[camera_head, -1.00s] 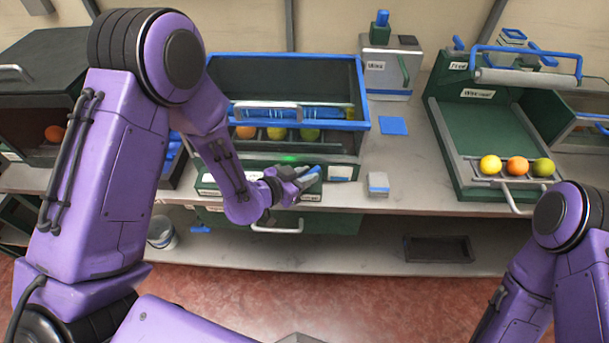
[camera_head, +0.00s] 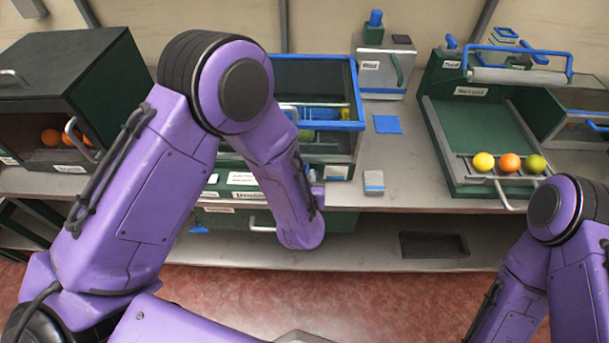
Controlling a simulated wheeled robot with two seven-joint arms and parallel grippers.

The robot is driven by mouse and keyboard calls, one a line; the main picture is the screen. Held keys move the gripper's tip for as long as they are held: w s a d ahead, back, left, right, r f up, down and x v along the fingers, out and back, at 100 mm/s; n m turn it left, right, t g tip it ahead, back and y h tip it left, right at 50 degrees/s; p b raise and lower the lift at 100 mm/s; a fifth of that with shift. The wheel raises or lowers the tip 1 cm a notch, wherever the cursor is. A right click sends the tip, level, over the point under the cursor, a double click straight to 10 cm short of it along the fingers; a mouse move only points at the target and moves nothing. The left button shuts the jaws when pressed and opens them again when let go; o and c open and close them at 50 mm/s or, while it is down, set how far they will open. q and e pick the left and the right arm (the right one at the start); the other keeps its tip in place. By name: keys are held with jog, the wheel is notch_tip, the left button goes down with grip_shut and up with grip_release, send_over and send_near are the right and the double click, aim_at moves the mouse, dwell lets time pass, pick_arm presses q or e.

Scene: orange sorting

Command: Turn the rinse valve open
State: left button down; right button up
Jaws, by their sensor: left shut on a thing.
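The rinse station (camera_head: 350,125), a green box with a blue-rimmed clear tank, stands at the back middle of the bench. My left arm reaches in front of it, and its bent forearm covers much of the front panel. My left gripper (camera_head: 316,190) is at the panel's right part, mostly hidden behind my forearm, shut on what seems to be the rinse valve. The valve itself is hidden, so its angle cannot be told. My right gripper is out of view; only my right arm shows at the lower right.
A dark cabinet (camera_head: 75,85) with oranges inside stands at the left. A green sloped tray (camera_head: 470,130) with three fruits is at the right. A dispenser (camera_head: 383,65), a blue pad (camera_head: 387,124) and a small grey-blue block (camera_head: 374,182) stand between. A dark tray (camera_head: 434,245) lies on the lower shelf.

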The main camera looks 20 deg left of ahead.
pick_arm(q)
jog(key=shift+w+r+y, duration=0.1)
jog(key=shift+y, duration=0.2)
jog(key=c, duration=1.1)
grip_release()
jog(key=b+v, duration=0.1)
jog(key=v, duration=0.9)
jog(key=shift+s+r, duration=0.1)
jog(key=shift+s, duration=0.15)
jog(key=shift+d, duration=0.1)
